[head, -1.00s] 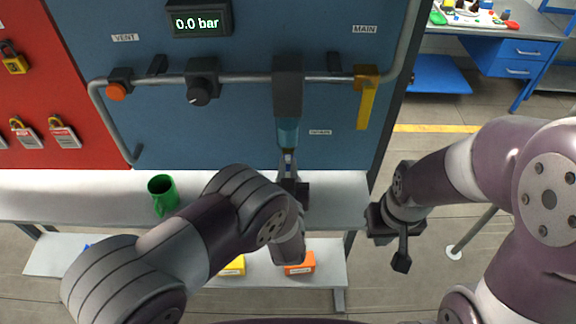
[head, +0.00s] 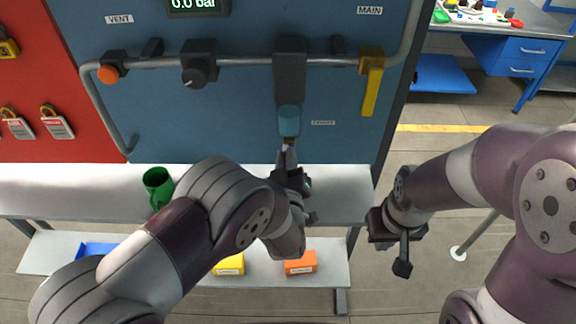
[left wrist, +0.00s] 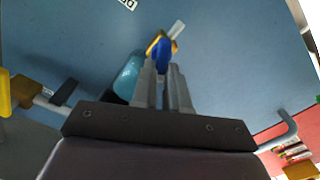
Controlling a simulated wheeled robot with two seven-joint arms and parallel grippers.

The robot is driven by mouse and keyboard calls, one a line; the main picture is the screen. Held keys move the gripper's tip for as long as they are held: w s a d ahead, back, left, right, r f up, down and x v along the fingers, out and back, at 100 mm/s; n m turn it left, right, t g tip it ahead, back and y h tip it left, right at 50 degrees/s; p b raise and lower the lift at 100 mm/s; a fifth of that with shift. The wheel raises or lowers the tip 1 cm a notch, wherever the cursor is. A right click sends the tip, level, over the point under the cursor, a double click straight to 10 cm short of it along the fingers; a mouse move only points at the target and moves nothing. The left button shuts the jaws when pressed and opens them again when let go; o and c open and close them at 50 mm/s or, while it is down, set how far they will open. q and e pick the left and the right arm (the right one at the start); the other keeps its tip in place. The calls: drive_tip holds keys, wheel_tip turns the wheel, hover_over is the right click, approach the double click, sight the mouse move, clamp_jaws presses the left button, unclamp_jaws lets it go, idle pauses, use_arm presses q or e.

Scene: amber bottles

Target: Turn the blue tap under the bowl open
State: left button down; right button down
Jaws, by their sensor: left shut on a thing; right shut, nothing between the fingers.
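The teal filter bowl (head: 289,119) hangs under a dark grey housing on the pipe of the blue panel. It also shows in the left wrist view (left wrist: 126,78). The blue tap (left wrist: 162,52) is under the bowl, at my left fingertips, with a brass part and a pale tip beside it. My left gripper (head: 287,158) is just below the bowl; in the left wrist view its fingers (left wrist: 166,70) are shut on the tap. In the head view the gripper mostly hides the tap. My right gripper (head: 402,266) is shut and empty, right of the bench, away from the panel.
A yellow lever (head: 371,88), a dark knob (head: 197,75) and an orange button (head: 108,74) sit along the pipe. Yellow (head: 230,265) and orange (head: 301,263) boxes lie on the lower shelf.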

use_arm(q)
drive_tip(key=shift+a+f+n+b, duration=0.1)
drive_tip(key=shift+f+n+b, duration=0.05)
drive_tip(key=shift+n+b, duration=2.5)
drive_tip(key=shift+a+f+n+b, duration=0.15)
drive_tip(key=shift+n+b, duration=1.45)
drive_tip(key=shift+b, duration=2)
drive_tip(key=shift+a+f+n+b, duration=0.1)
drive_tip(key=shift+f+n+b, duration=0.1)
drive_tip(key=shift+n+b, duration=2.45)
drive_tip(key=shift+m+b, duration=0.5)
drive_tip(key=c, duration=1.1)
unclamp_jaws()
drive_tip(key=shift+c, duration=0.2)
drive_tip(key=s, duration=1.2)
drive_tip(key=shift+s+b, duration=0.3)
drive_tip(key=shift+b, duration=0.1)
